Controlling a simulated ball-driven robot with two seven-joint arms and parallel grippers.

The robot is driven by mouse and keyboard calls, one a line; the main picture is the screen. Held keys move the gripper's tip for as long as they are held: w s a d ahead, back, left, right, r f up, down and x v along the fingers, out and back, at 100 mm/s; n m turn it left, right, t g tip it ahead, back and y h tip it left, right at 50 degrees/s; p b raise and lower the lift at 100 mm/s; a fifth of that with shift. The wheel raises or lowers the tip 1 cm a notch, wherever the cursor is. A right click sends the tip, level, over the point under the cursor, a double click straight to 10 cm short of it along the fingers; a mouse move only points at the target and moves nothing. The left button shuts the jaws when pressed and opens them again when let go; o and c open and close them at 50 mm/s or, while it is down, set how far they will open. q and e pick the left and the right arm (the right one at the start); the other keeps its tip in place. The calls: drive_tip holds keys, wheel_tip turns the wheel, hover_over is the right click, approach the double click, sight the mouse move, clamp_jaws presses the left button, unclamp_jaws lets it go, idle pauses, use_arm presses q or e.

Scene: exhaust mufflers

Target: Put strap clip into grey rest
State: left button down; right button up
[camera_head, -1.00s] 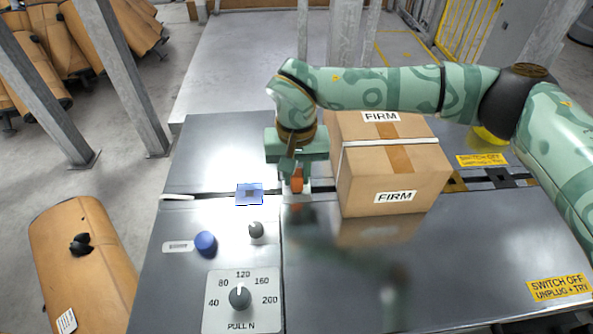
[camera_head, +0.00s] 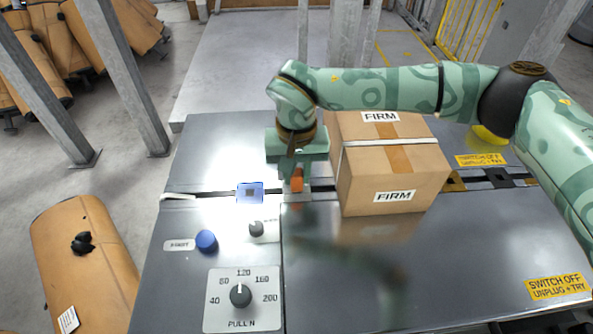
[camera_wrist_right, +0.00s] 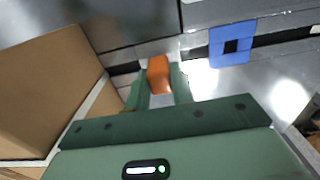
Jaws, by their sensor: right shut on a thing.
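My right gripper (camera_head: 297,182) is shut on the orange strap clip (camera_head: 297,185). The clip points down between the fingers, and it also shows between the fingertips in the right wrist view (camera_wrist_right: 158,75). A light grey plate (camera_head: 322,186) lies across the dark channel right at the clip and looks like the grey rest. The gripper and clip hide much of it. I cannot tell whether the clip is in it or just above it. My left gripper is not in view.
A taped cardboard box (camera_head: 395,172) stands close to the right of the gripper. A blue plate with a dark square opening (camera_head: 250,193) lies to the left. A blue button (camera_head: 206,240) and a pull dial (camera_head: 240,296) are nearer. The front right worktop is clear.

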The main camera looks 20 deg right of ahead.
sight(297, 172)
use_arm(q)
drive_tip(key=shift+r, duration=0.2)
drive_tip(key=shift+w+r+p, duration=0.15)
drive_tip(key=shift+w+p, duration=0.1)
drive_tip(key=shift+p, duration=0.15)
idle(0.5)
use_arm(e)
drive_tip(key=shift+f, duration=0.45)
drive_tip(key=o, duration=1)
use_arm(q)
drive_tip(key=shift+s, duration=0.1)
use_arm(e)
drive_tip(key=shift+r, duration=0.3)
use_arm(q)
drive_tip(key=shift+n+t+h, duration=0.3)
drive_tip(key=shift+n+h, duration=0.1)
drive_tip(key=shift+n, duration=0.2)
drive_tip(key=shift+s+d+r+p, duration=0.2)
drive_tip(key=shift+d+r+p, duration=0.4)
drive_tip(key=shift+p, duration=0.4)
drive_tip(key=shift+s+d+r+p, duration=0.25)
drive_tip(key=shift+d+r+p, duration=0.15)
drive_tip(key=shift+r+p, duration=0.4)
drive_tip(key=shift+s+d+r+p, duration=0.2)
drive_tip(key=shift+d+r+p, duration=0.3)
drive_tip(key=shift+p, duration=0.65)
use_arm(e)
wheel_tip(297, 172, up, 16)
